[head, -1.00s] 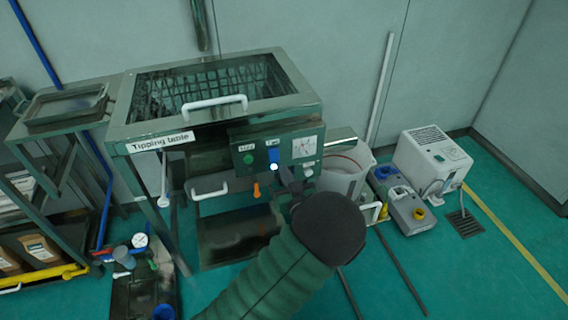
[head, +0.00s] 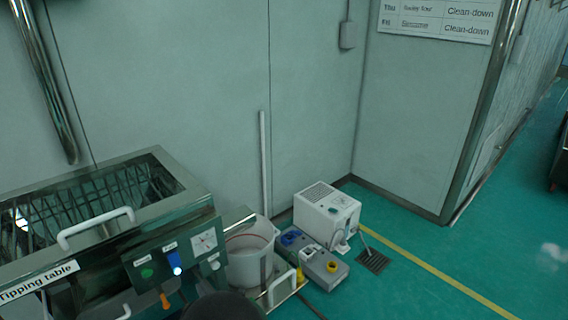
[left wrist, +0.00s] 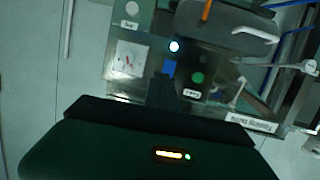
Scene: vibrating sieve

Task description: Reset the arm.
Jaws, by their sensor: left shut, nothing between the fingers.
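The left gripper (left wrist: 163,88) shows in the left wrist view as dark fingers, shut and empty, in front of the machine's control panel (left wrist: 142,62). In that view a blue switch (left wrist: 169,69), a lit white lamp (left wrist: 174,46) and a green button (left wrist: 198,78) are close by the fingertips; I cannot tell whether they touch anything. The panel also shows in the head view (head: 185,258). The right gripper is in neither view.
The tipping table (head: 130,228) with a white handle stands at left. A white bucket (head: 250,262), grey-blue containers (head: 318,265) and a white unit (head: 327,214) stand right of it. A wall sign (head: 437,18) is at upper right.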

